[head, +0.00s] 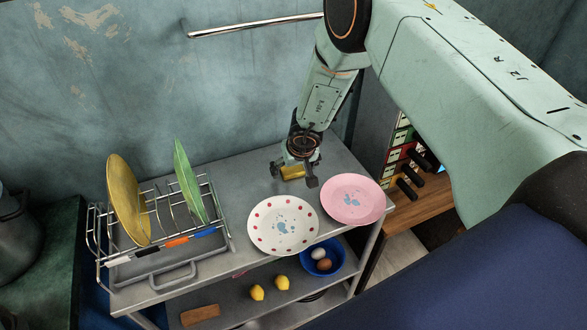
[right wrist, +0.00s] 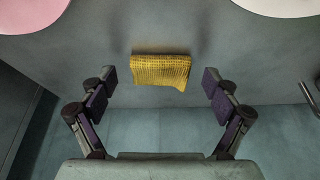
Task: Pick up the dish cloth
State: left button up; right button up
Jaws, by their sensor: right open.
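The dish cloth (head: 292,173) is a small yellow knitted bundle on the grey top of the metal shelf unit, behind the two plates. In the right wrist view the cloth (right wrist: 160,70) lies midway between the fingers, a little beyond their tips. My right gripper (head: 294,184) is above the cloth, pointing down. It also shows in the right wrist view (right wrist: 160,82), with its fingers spread wide and nothing between them touching the cloth. My left gripper is not in view.
A polka-dot plate (head: 283,240) and a pink plate (head: 353,200) lie in front of the cloth. A wire dish rack (head: 165,255) with a yellow plate (head: 127,200) and a green plate (head: 188,182) stands left. The wall (head: 240,90) is close behind. A blue bowl (head: 337,262) sits below.

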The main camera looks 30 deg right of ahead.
aim_at(294, 171)
jog(key=shift+a, duration=0.1)
jog(key=shift+c, duration=0.5)
jog(key=shift+s+r, duration=0.1)
jog(key=c, duration=0.5)
jog(key=shift+c, duration=0.9)
jog(key=shift+r+p, duration=0.35)
notch_tip(294, 171, up, 9)
jog(key=p, duration=0.8)
jog(key=shift+r+p, duration=0.15)
jog(key=shift+p, duration=0.2)
